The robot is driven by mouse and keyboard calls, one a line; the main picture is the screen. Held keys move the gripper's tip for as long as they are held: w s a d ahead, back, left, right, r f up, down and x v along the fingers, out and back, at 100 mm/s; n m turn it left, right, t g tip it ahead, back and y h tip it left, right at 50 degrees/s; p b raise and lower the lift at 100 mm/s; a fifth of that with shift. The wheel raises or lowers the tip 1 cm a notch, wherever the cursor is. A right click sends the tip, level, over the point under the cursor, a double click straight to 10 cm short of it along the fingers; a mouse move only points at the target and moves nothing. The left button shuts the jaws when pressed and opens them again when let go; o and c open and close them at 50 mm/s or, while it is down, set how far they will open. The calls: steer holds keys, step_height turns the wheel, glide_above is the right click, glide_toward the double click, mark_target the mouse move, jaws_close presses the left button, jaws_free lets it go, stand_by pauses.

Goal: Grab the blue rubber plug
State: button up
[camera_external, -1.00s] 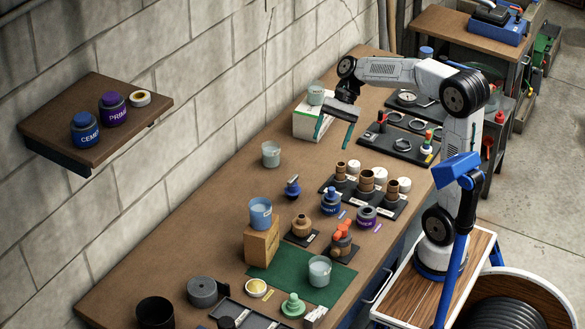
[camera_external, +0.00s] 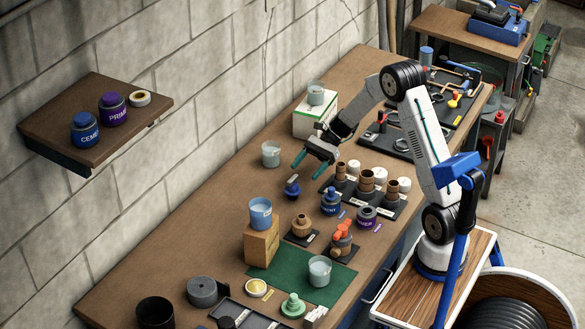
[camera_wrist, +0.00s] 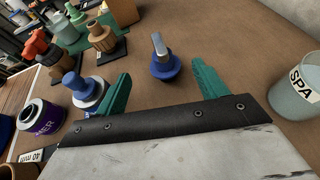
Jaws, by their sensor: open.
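The blue rubber plug (camera_external: 292,187) stands on the brown workbench, with a grey stem on top. In the wrist view the plug (camera_wrist: 163,62) shows between and beyond the two teal fingers. My gripper (camera_external: 309,163) is open and empty, above and slightly right of the plug in the external view. Its fingers (camera_wrist: 160,88) are spread apart and appear not to touch the plug.
A clear cup (camera_external: 271,154) stands behind the plug and shows at the right of the wrist view (camera_wrist: 297,88). A blue-capped jar (camera_external: 331,201) and a tan fitting (camera_external: 301,226) stand nearby. Copper fittings (camera_external: 366,181) stand right. Bare bench surrounds the plug.

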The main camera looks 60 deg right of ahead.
mark_target(293, 192)
step_height(293, 192, down, 3)
steer(key=shift+f, duration=0.2)
steer(key=x, duration=0.8)
steer(key=shift+w+r, duration=0.1)
steer(key=shift+w, duration=0.05)
steer(key=shift+c, duration=0.2)
steer(key=c, duration=0.9)
